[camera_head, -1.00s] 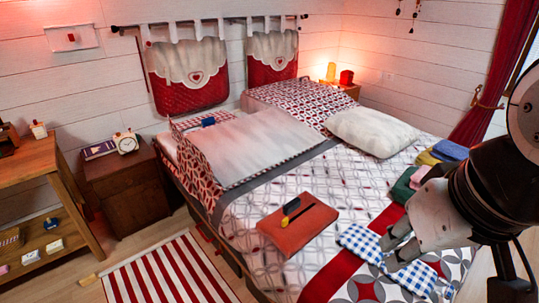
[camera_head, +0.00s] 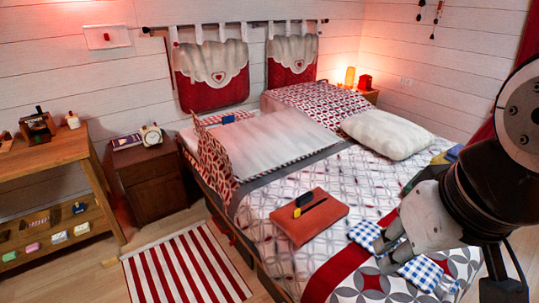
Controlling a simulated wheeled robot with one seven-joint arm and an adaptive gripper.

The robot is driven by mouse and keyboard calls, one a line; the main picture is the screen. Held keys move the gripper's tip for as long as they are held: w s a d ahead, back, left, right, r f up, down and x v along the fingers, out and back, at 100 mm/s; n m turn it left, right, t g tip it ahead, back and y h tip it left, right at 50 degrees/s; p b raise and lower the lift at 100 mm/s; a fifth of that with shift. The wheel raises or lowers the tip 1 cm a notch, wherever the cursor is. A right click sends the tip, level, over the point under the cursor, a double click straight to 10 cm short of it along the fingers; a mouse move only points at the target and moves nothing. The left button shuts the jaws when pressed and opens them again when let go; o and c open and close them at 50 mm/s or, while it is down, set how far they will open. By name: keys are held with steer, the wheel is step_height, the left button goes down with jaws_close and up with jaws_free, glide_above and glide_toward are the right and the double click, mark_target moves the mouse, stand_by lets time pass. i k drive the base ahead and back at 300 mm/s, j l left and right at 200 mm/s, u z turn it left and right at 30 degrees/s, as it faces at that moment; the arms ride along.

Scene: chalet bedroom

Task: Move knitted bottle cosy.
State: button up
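I cannot single out a knitted bottle cosy with certainty. A blue-and-white checked cloth (camera_head: 365,234) lies on the foot part of the bed (camera_head: 290,236), and its other part (camera_head: 424,272) shows on the far side of my fingers. My gripper (camera_head: 382,256) is over this cloth at the right, with its two pale fingers apart. Whether it touches the cloth is unclear. My wrist and arm hide the bed's right side, including most of a pile of folded cloths (camera_head: 446,156).
An orange folder (camera_head: 325,222) with a dark and yellow item on it lies left of my gripper. A white pillow (camera_head: 385,134) is further back. A nightstand (camera_head: 153,183), a wooden shelf unit (camera_head: 62,152) and a striped rug (camera_head: 186,267) are at left. Bare floor shows there.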

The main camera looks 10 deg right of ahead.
mark_target(319, 210)
steer(key=i+j+z, duration=0.1)
steer(key=j, duration=0.3)
steer(key=i+j+z, duration=0.15)
steer(key=j, duration=0.2)
steer(key=i+j+z, duration=0.25)
steer(key=j, duration=0.3)
steer(key=i, duration=0.05)
